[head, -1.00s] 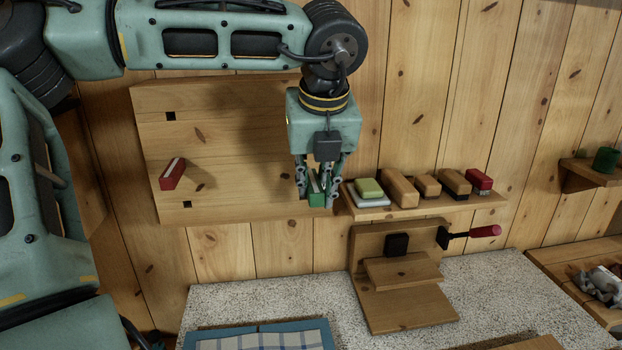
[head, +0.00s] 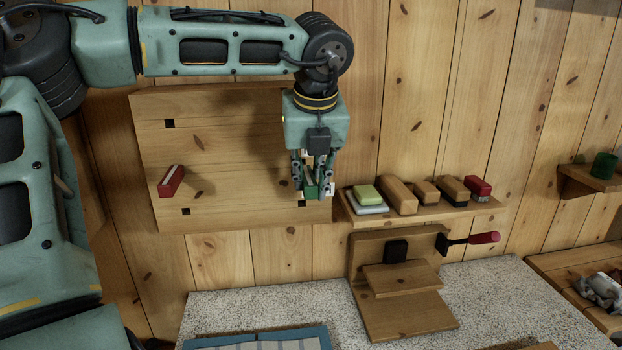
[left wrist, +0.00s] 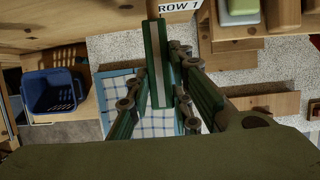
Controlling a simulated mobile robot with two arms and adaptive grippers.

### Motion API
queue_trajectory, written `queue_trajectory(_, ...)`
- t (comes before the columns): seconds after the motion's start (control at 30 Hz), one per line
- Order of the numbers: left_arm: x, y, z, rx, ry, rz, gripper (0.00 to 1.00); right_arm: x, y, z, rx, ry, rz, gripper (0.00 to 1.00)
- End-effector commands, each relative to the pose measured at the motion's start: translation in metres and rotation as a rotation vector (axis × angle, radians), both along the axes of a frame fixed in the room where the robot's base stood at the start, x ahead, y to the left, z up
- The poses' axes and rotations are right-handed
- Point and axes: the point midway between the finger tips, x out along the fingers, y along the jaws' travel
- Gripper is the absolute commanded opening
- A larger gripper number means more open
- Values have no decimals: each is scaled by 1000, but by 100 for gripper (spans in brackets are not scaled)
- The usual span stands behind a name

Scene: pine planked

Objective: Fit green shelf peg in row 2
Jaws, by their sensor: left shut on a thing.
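The green shelf peg (head: 312,192), with a pale stripe along it, is between the fingers of my left gripper (head: 313,183), which is shut on it. The left wrist view shows the peg (left wrist: 160,62) lengthwise between the fingers. The peg is in front of the lower right of the wooden board (head: 235,170); I cannot tell whether it touches. A dark square hole (head: 301,203) shows just below and left of the peg. A ROW 1 label (left wrist: 180,5) shows at the top of the left wrist view. My right gripper is out of view.
A red peg (head: 171,181) sticks out of the board's left side, between two dark holes (head: 169,123) (head: 185,211). A small shelf (head: 430,211) with several blocks is close right of my gripper. Below stands a wooden fixture (head: 405,305). A blue basket (left wrist: 50,90) shows in the wrist view.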

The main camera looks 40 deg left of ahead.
Motion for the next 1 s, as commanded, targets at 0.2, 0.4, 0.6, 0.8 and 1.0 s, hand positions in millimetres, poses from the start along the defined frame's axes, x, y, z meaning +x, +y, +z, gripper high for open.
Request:
queue_trajectory(0.2, 3, 5, 0, 1, 1, -1, 0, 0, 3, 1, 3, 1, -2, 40)
queue_trajectory(0.4, 4, 5, 0, 2, 0, -1, 0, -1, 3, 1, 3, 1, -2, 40)
queue_trajectory(0.6, 3, 5, 0, 2, 0, -1, 0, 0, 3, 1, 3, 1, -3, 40)
queue_trajectory(0.8, 3, 5, -1, 2, 0, -1, 0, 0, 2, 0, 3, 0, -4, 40)
queue_trajectory(1.0, 4, 5, -1, 2, -1, 0, 0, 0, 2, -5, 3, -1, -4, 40)
